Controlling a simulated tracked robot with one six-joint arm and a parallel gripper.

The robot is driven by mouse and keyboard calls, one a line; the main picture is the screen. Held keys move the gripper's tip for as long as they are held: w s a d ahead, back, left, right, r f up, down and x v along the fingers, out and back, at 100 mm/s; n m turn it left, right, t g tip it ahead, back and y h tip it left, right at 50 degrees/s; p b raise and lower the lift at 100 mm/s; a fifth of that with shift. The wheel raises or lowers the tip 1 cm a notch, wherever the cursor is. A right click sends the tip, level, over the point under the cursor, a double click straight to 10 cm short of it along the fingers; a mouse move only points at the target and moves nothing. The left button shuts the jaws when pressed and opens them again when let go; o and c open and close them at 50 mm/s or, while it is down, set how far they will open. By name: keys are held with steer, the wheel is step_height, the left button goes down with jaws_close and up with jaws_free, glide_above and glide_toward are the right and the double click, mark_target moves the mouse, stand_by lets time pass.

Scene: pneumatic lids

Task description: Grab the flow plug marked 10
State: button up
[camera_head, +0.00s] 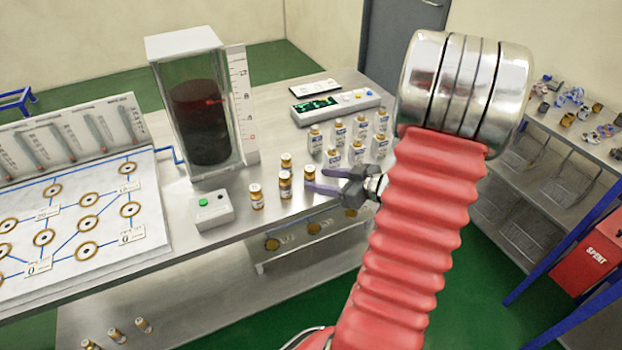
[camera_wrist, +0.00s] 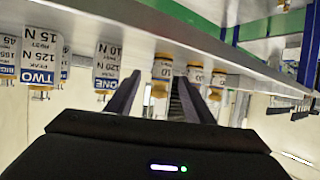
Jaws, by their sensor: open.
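My gripper (camera_head: 315,180) is open over the metal bench, its two purple-grey fingers pointing left at a small brass-and-white plug (camera_head: 309,175). In the wrist view, which looks upside down, a plug (camera_wrist: 162,68) stands between the fingertips, with no clear contact on either side. Other similar plugs stand close by: one (camera_head: 285,185) just left, one (camera_head: 286,161) behind, and one (camera_head: 257,196) further left. The marks on the plugs are too small to read surely, so I cannot tell which one is marked 10.
Several labelled white-and-blue blocks with brass tops (camera_head: 333,157) stand right behind the plugs. A grey box with a green button (camera_head: 213,208), a tall clear tank (camera_head: 195,100) and a control panel (camera_head: 336,104) are on the bench. The left board (camera_head: 75,230) has brass rings.

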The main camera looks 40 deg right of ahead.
mark_target(310, 178)
steer(key=shift+x, duration=2.45)
steer(key=shift+f, duration=0.1)
steer(key=shift+s, duration=0.1)
steer(key=shift+c, duration=0.5)
jaws_close()
step_height(310, 178, up, 10)
steer(key=shift+r, duration=0.1)
